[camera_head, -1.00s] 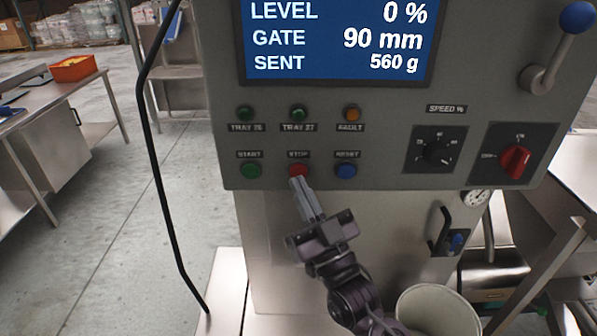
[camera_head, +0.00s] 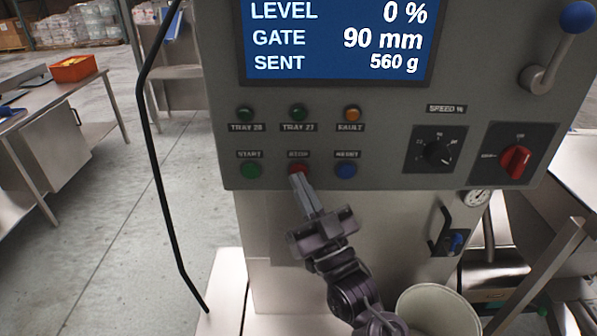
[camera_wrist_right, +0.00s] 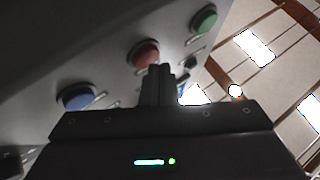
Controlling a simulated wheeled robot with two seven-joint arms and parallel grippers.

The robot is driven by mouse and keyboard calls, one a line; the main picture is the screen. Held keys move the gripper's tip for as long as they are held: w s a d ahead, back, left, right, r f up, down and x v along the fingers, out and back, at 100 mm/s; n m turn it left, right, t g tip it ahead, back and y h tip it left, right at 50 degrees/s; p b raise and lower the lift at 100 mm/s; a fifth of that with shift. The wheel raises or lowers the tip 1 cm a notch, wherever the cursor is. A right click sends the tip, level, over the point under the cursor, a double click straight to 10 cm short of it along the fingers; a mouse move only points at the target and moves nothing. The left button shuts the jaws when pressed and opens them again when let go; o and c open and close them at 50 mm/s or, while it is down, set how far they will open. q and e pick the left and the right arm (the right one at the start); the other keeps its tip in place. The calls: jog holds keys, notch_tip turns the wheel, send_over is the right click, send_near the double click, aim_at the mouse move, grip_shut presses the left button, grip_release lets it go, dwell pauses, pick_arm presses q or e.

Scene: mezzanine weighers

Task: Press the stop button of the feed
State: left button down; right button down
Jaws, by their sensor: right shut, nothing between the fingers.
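The red stop button (camera_head: 298,169) is on the grey control panel (camera_head: 395,85), between the green start button (camera_head: 251,170) and the blue reset button (camera_head: 346,171). My right gripper (camera_head: 298,178) is shut and empty. Its fingertips are at the stop button and cover its lower part. In the right wrist view the red button (camera_wrist_right: 145,54) is right beyond the tips of the shut fingers (camera_wrist_right: 158,70). I cannot tell whether they touch it. My left gripper is in no view.
Above the buttons are tray and fault lamps (camera_head: 298,112) and a blue display (camera_head: 338,40) reading level 0 %, gate 90 mm, sent 560 g. A speed knob (camera_head: 438,151) and a red rotary switch (camera_head: 516,160) are to the right. A black cable (camera_head: 150,130) hangs at the left.

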jog(key=shift+w, duration=0.4)
jog(key=shift+s, duration=0.15)
dwell(0.4)
jog(key=shift+s, duration=0.7)
jog(key=s+p, duration=0.1)
jog(key=s, duration=0.4)
dwell(0.7)
